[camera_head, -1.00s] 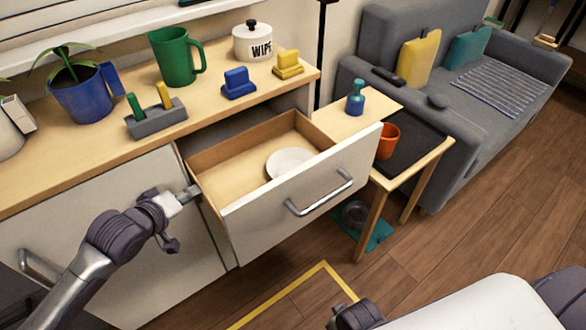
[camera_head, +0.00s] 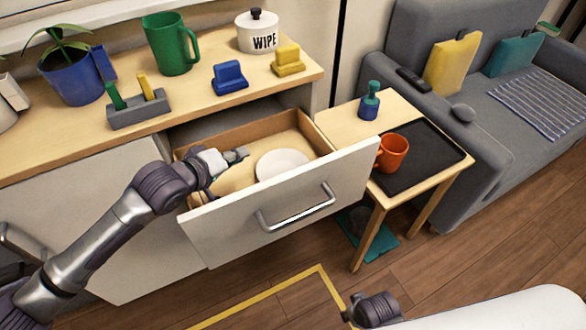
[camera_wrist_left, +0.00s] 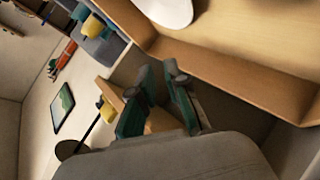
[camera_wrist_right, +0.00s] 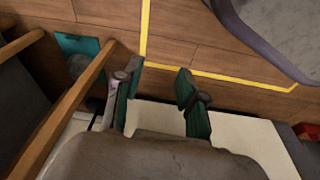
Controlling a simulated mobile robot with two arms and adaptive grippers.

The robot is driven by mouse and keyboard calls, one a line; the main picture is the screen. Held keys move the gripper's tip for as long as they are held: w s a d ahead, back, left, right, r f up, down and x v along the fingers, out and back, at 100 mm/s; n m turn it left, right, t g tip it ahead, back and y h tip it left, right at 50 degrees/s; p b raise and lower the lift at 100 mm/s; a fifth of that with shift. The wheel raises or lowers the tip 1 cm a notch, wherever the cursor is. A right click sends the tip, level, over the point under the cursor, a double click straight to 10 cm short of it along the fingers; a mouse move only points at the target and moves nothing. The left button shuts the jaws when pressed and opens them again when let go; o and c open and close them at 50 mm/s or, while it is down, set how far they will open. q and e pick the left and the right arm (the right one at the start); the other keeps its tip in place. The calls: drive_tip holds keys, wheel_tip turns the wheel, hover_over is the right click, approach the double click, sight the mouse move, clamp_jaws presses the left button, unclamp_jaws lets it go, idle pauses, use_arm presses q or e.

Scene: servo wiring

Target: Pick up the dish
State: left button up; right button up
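The dish (camera_head: 283,163) is a white, round, shallow plate lying on the floor of the open drawer (camera_head: 330,163). It also shows at the top edge of the left wrist view (camera_wrist_left: 170,8), partly cut off. My left gripper (camera_head: 240,154) is over the left part of the drawer, to the left of the dish and apart from it. In the left wrist view its two green fingers (camera_wrist_left: 157,70) are a little apart with nothing between them. My right gripper (camera_wrist_right: 159,70) is open and empty above the floor, away from the dish.
The drawer front with its handle (camera_head: 296,208) stands out from the cabinet. On the counter are a green mug (camera_head: 168,45), a WIPE jar (camera_head: 257,33), blue and yellow blocks and a grey holder (camera_head: 138,110). A side table with an orange mug (camera_head: 391,153) stands to the right.

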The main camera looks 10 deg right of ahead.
use_arm(q)
drive_tip(key=b, duration=0.2)
approach(258, 167)
drive_tip(key=x, duration=0.2)
drive_tip(key=shift+w+d+f, duration=0.15)
drive_tip(key=shift+f, duration=0.1)
drive_tip(key=shift+x, duration=0.85)
drive_tip(key=b+x, duration=0.2)
drive_tip(key=x, duration=0.2)
drive_tip(key=shift+w+d+f, duration=0.1)
drive_tip(key=shift+w+d, duration=0.1)
drive_tip(key=shift+d, duration=0.05)
drive_tip(key=shift+w+d+f, duration=0.1)
drive_tip(key=shift+w, duration=0.1)
use_arm(e)
drive_tip(key=w+v, duration=0.3)
drive_tip(key=v, duration=1)
drive_tip(key=shift+w+r+t, duration=0.3)
drive_tip(key=shift+r+t, duration=0.1)
drive_tip(key=shift+r, duration=0.3)
drive_tip(key=shift+a, duration=0.1)
use_arm(q)
clamp_jaws()
